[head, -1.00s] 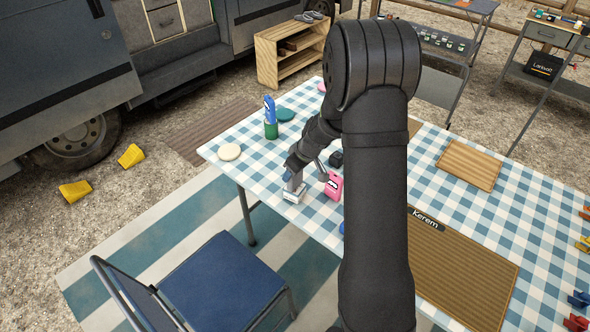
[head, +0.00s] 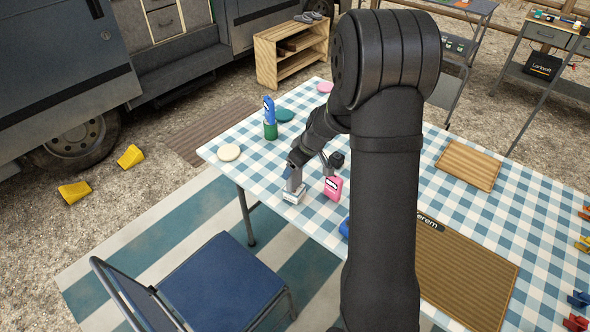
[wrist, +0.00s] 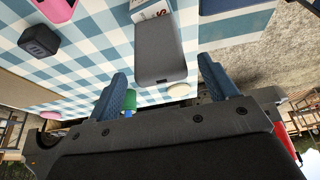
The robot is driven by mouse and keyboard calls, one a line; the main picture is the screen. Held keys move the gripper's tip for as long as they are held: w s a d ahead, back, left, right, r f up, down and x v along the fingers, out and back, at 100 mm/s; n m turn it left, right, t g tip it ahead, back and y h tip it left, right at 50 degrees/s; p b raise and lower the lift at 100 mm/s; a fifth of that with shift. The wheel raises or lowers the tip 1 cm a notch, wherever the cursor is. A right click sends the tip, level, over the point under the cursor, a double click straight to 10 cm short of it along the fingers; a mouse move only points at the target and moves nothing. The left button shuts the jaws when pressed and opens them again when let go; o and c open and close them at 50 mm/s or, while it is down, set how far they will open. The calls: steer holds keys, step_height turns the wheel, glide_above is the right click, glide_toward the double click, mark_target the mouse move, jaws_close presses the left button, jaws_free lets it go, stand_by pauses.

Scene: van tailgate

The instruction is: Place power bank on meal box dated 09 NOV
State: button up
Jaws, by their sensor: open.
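The power bank (wrist: 158,48), a dark grey slab with a small port in its end, shows in the wrist view. It overlaps a white meal box (wrist: 150,12) with blue print and appears to rest on it; contact is hard to see. The white box (head: 293,196) also shows in the head view, near the table's front edge. I cannot read a date on it. My gripper (wrist: 163,68) is open, its two blue fingers apart on either side of the power bank's near end. In the head view, my gripper (head: 293,182) is just above the white box.
A pink box (head: 332,188) stands right of the white box, with a small black cube (head: 337,159) behind it. A blue object (head: 344,228) is partly hidden by my arm.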

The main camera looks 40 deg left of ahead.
mark_target(295, 171)
steer(key=v, duration=0.8)
steer(key=shift+d, duration=0.15)
steer(key=shift+r, duration=0.1)
steer(key=x, duration=1.2)
steer(key=shift+r, duration=1.45)
steer(key=shift+f, duration=0.1)
